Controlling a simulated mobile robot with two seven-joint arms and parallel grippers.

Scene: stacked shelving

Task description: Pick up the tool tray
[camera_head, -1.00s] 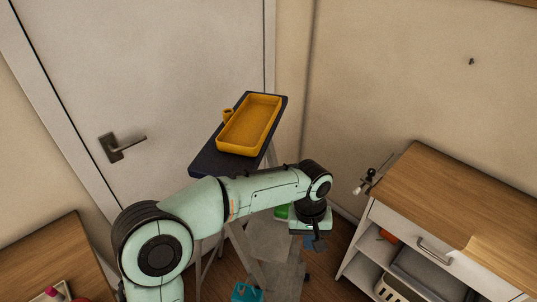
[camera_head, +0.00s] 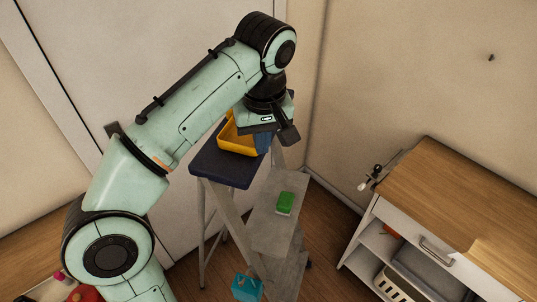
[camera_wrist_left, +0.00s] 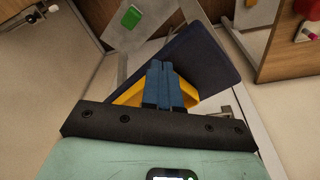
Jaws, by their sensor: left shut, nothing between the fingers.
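The yellow tool tray (camera_head: 235,142) lies on the dark blue top (camera_head: 222,172) of a stepladder by the door. My left arm and wrist hide much of it in the head view. My left gripper (camera_head: 263,143) is over the tray's right side, its blue fingers together and empty. In the left wrist view the shut fingers (camera_wrist_left: 161,70) overlap the tray, and yellow parts of the tray (camera_wrist_left: 129,97) show on both sides of them. I cannot tell whether the fingertips touch it. My right gripper is not in view.
A green block (camera_head: 285,202) lies on a lower grey step of the ladder. A cyan object (camera_head: 246,288) is low down at the bottom. A wooden-topped cabinet (camera_head: 440,205) with a drawer and open shelves stands at right. Walls and a door close off the back.

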